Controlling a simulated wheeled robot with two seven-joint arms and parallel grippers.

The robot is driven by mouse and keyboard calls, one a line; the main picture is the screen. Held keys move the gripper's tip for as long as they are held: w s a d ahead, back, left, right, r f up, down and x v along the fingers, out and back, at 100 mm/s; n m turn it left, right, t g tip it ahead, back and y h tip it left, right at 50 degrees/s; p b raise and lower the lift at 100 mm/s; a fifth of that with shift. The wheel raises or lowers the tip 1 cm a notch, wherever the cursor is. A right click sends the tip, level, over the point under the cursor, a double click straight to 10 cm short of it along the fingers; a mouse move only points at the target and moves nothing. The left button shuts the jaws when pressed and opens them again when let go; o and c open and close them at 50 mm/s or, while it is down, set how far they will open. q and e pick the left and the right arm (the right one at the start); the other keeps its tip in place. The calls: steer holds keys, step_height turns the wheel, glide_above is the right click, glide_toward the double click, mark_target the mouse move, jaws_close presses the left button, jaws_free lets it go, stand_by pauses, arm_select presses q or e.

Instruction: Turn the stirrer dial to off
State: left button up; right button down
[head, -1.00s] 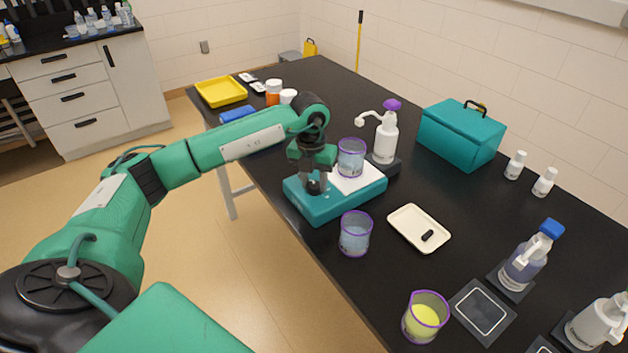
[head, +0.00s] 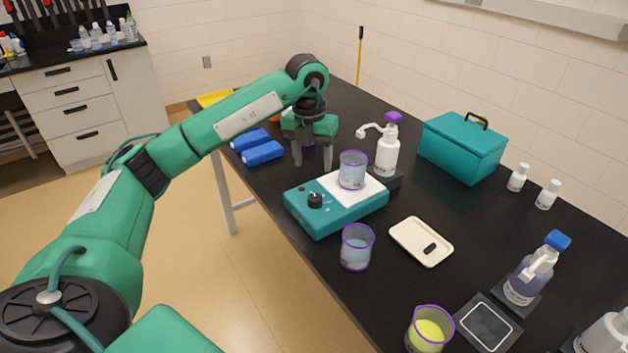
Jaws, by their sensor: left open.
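The teal stirrer (head: 325,222) stands near the table's front edge. Its black dial (head: 315,200) sits on the left part of its top and is fully in sight; its pointer is too small to read surely. A purple-rimmed beaker (head: 352,172) with pale liquid stands on the stirrer's white plate (head: 373,187). My left gripper (head: 312,163) is open and empty, fingers pointing down, behind the stirrer and apart from the dial. My right gripper is out of view.
A second beaker (head: 356,247) stands just in front of the stirrer. A pump bottle (head: 387,153) stands close behind it. Two blue rolls (head: 263,153) lie left of my gripper. A cream tray (head: 405,232) lies to the right, with a beaker of yellow liquid (head: 428,333) nearer.

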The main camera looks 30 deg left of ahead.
arm_select(q)
step_height(320, 180, up, 4)
steer(key=shift+a+f, duration=0.1)
steer(key=shift+f, duration=0.15)
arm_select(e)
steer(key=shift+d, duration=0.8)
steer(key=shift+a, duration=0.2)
